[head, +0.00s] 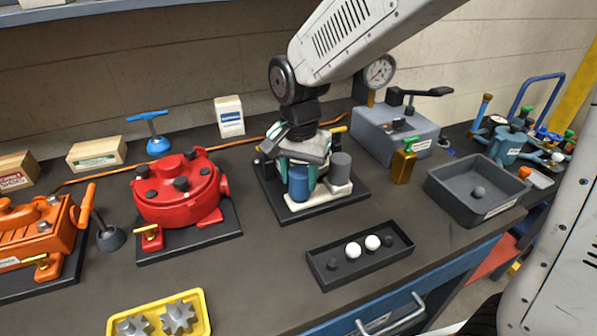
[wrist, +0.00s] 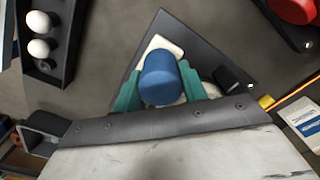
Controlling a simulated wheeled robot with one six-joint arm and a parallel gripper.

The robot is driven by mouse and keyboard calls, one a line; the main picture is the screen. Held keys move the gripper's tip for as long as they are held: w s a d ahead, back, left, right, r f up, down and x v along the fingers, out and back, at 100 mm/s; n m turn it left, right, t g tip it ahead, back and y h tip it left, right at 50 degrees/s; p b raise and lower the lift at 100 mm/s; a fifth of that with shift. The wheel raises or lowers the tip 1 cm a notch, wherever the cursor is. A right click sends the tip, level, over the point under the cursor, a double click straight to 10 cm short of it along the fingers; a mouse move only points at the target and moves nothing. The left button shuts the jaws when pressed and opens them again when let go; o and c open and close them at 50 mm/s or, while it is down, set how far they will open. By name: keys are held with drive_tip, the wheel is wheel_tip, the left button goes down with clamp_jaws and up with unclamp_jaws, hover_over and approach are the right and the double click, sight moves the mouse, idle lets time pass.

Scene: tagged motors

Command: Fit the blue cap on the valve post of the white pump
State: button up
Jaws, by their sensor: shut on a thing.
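The white pump (head: 312,200) sits on a dark base plate (head: 358,190) in the middle of the bench; a white part of it (wrist: 152,45) also shows in the wrist view. The blue cap (head: 298,184) is at the front left of the pump, and it shows in the wrist view (wrist: 160,82) between the two teal fingers. My gripper (wrist: 159,76) is shut on the cap, pointing down over the pump. The valve post is hidden, so I cannot tell whether the cap is on it or above it. A grey cylinder (head: 341,166) stands at the pump's right.
A red pump (head: 180,195) stands to the left, with an orange one (head: 38,235) beyond it. A black tray (head: 325,285) with white and dark balls lies in front. A grey bin (head: 460,205) and a grey gauge unit (head: 385,132) are to the right.

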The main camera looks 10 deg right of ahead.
drive_tip(key=shift+f, duration=0.7)
drive_tip(key=o, duration=1.1)
drive_tip(key=shift+c, duration=0.2)
drive_tip(key=shift+r, duration=0.1)
drive_tip(key=shift+r, duration=2.95)
wheel_tip(320, 180, up, 8)
